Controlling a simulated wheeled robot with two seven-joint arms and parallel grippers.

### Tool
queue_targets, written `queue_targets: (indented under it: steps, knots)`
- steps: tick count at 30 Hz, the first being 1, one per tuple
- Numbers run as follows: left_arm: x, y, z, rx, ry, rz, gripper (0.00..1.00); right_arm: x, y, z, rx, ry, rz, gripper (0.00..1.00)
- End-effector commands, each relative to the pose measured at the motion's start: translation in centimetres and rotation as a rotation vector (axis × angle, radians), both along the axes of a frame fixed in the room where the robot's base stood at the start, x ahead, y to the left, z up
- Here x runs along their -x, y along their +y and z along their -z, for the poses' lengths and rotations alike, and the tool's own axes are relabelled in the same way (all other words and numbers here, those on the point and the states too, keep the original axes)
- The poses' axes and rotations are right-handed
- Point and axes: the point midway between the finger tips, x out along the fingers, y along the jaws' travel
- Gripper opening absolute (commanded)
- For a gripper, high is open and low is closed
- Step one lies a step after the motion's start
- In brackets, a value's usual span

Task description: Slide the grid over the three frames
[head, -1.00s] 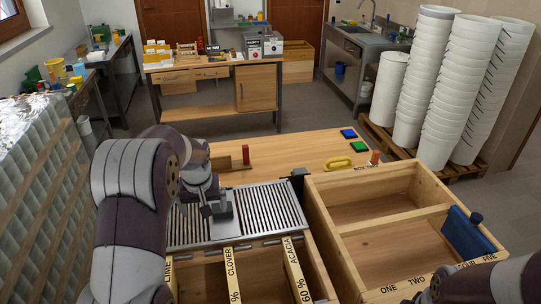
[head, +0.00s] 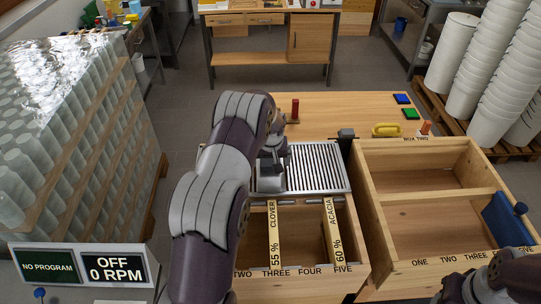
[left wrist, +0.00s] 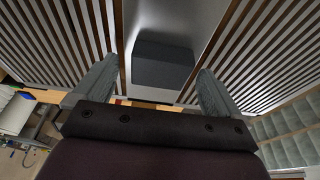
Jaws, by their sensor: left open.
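The slatted metal grid (head: 325,165) lies flat over the back part of the open wooden box. Two labelled wooden frames, CLOVER (head: 274,235) and ACACIA (head: 333,235), sit in the box in front of it; my left arm hides the box's left part. In the left wrist view, a dark grey block (left wrist: 162,65) stands on the grid's plain metal strip. My left gripper (head: 271,178) is over this block. Its open fingers are either side of the block, with gaps visible; I cannot tell how deep they reach. My right gripper is out of view.
A second wooden box (head: 430,230) with a blue block (head: 506,220) stands at right. A yellow handle (head: 386,130) and a red upright piece (head: 295,109) are on the table behind. Wrapped jars (head: 70,140) and a control display (head: 85,268) stand at left.

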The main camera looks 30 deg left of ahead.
Motion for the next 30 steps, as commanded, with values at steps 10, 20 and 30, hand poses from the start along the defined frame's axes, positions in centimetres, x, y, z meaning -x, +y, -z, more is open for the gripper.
queue_targets:
  steps: [10,20,30]
  knots:
    - [0.0,0.0,0.3,0.0,0.0,-0.001,0.75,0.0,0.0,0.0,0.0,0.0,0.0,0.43]
    - [-0.1,0.0,0.2,-0.001,-0.001,0.0,0.18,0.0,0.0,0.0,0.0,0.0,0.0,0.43]
    - [1.5,-0.9,0.0,-0.001,-0.002,0.0,0.18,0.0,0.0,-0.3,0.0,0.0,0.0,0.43]
